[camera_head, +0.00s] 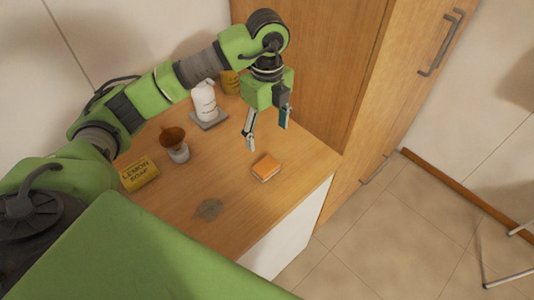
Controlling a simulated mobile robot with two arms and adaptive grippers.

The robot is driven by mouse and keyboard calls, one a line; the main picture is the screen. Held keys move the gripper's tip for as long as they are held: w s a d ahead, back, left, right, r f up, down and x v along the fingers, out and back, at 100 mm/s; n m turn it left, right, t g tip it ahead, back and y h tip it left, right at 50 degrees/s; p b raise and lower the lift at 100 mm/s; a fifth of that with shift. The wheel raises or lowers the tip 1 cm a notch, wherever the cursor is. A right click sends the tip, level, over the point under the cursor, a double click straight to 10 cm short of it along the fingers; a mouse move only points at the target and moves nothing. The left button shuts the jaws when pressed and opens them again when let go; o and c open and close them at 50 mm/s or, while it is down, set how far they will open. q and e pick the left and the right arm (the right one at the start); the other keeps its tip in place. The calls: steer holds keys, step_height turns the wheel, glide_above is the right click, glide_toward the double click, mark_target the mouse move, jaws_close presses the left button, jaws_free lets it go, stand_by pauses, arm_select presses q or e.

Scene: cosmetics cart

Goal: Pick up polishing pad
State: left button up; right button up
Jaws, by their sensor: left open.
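An orange block with a pale lower layer (266,167), like a sponge or pad, lies on the wooden counter (238,222) near its right edge. A flat, grey, roundish piece (208,209) lies on the counter further to the lower left. I cannot tell for sure which of these two is the polishing pad. My left gripper (267,139) is open and empty, pointing down, with its fingers apart. It shows just above the orange block in the picture and does not appear to touch it. My right gripper is not in view.
A yellow lemon soap box (139,174), a brown cup-like item (173,138) and a white bottle (204,101) on a grey tray stand to the left. A yellow container (230,82) is behind. A tall wooden cabinet (335,60) borders the counter's back right.

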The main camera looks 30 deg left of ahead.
arm_select(q)
steer(key=p, duration=0.2)
glide_above(265, 164)
steer(key=f, duration=0.5)
steer(key=shift+s+d+f, duration=0.25)
steer(key=shift+s+d, duration=0.1)
steer(key=shift+d, duration=0.05)
steer(key=f, duration=0.1)
steer(key=f+p, duration=0.1)
steer(key=f, duration=0.1)
steer(key=shift+w+a+p, duration=0.25)
steer(key=shift+a+p, duration=0.05)
step_height(265, 164, down, 2)
steer(key=shift+f+p, duration=0.25)
steer(key=shift+p, duration=0.2)
steer(key=shift+f, duration=0.3)
steer(key=shift+a+f, duration=0.1)
steer(key=shift+f, duration=0.1)
steer(key=shift+c, duration=0.4)
steer(key=c, duration=1.1)
steer(key=shift+c, duration=0.2)
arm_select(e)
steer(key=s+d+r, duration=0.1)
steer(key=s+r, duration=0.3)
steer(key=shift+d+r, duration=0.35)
